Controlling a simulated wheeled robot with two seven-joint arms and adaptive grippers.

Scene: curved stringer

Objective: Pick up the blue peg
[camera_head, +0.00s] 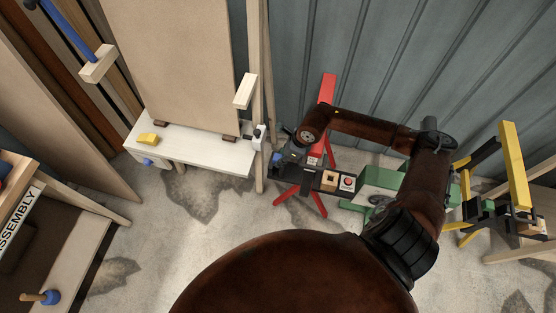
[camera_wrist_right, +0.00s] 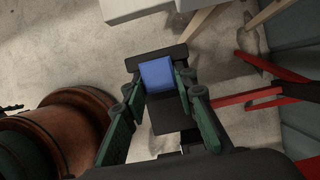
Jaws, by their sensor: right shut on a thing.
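The blue peg (camera_wrist_right: 157,73) shows as a blue block between the green fingers of my right gripper (camera_wrist_right: 159,84) in the right wrist view. The fingers are shut on its two sides. In the head view the blue peg (camera_head: 277,158) shows small at the left end of a black tray (camera_head: 312,182), with my right gripper (camera_head: 283,157) at it. Whether the peg is still seated in the tray or lifted clear, I cannot tell. My left gripper is not in view.
The tray also holds a wooden block (camera_head: 329,180) and a red round piece (camera_head: 348,183). A red stand (camera_head: 325,105) and a green machine (camera_head: 380,185) are close by. A white bench (camera_head: 190,145) with a yellow block (camera_head: 148,140) stands left; a yellow stand (camera_head: 514,165) stands right.

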